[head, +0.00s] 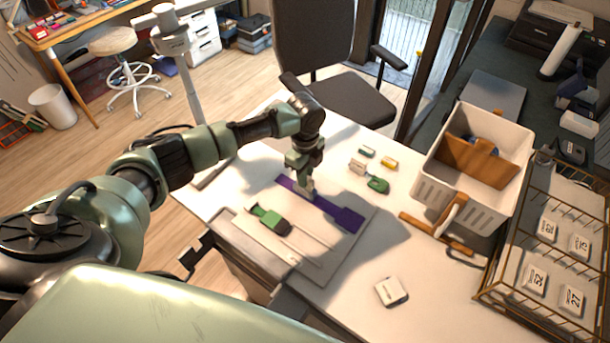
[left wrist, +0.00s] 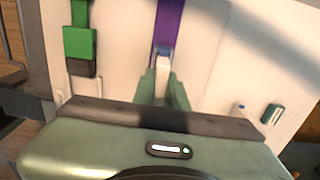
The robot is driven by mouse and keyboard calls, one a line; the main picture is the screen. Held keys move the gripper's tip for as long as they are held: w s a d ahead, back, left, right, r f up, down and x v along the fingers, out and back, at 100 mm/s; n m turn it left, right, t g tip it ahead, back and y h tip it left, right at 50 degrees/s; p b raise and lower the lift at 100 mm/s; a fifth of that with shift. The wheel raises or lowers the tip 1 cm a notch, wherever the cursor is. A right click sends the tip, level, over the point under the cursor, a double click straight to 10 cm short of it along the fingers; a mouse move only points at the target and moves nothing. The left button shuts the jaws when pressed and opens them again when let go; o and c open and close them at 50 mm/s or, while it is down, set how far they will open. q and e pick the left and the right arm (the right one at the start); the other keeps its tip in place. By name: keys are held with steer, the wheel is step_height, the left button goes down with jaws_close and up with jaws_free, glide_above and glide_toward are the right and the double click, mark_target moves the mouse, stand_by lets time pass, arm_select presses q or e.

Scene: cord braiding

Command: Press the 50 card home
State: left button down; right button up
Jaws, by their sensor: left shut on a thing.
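My left gripper (head: 307,188) is over the pale board (head: 318,272) on the white table. It is shut on a small pale piece (left wrist: 163,62) at the purple strip (head: 325,207); the wrist view shows this piece between the green fingertips. I cannot tell whether the piece touches the strip. The purple strip runs across the board to a wider dark purple end. A green block (head: 268,219) sits on the board beside it, and also shows in the left wrist view (left wrist: 80,45). No card reading 50 is legible. My right gripper is not in view.
A wire basket (head: 489,286) at the right holds several numbered cards, including 52 and 27. A white crate (head: 432,192) stands at the back right. A small white block (head: 391,291) lies near the front. Small green, yellow and white pieces lie behind the board.

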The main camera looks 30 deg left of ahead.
arm_select(q)
steer(key=shift+f, duration=0.15)
steer(key=c, duration=1)
jaws_free()
steer(key=shift+c, duration=0.2)
step_height(320, 180, up, 6)
steer(key=p, duration=0.6)
